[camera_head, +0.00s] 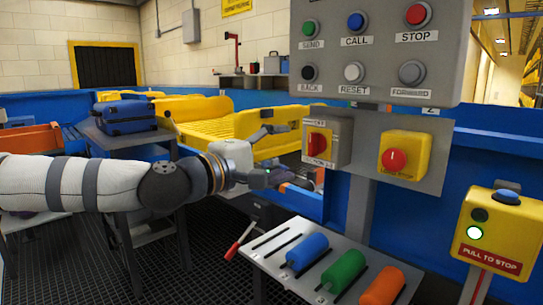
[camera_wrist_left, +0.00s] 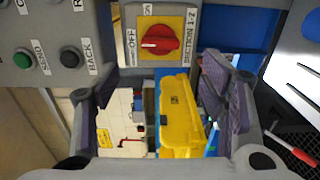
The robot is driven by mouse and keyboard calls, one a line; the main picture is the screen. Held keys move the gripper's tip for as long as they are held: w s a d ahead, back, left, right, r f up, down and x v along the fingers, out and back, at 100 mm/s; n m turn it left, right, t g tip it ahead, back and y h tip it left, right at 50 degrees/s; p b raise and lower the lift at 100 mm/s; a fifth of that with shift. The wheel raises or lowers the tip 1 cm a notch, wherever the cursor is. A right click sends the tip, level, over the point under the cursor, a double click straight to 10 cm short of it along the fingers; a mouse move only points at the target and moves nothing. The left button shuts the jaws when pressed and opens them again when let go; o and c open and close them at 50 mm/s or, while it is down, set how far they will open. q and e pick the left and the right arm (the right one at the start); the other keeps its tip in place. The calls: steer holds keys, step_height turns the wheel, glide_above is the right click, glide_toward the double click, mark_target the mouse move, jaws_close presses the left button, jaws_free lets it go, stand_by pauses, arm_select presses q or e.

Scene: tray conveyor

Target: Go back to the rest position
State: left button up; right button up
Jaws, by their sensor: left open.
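My left arm comes in from the left in the head view. Its left gripper (camera_head: 294,155) is open, with its fingers spread and nothing between them. It is just left of the red and yellow rotary switch (camera_head: 318,143). In the left wrist view the open fingers (camera_wrist_left: 155,92) frame a gap, and the switch (camera_wrist_left: 160,43) is above that gap, with its red knob lying roughly crosswise. I see no clear contact between the fingers and the switch. My right gripper is in neither view.
The button panel (camera_head: 375,45) hangs above the switch. A yellow box with a red knob (camera_head: 406,156) is to its right. A lever console (camera_head: 335,285) with coloured handles stands below. A pull-to-stop box (camera_head: 495,235) is at right. A blue case (camera_head: 128,116) and yellow trays (camera_head: 205,128) lie behind my arm.

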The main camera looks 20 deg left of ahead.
arm_select(q)
steer(key=v, duration=0.3)
steer(key=shift+s, duration=0.1)
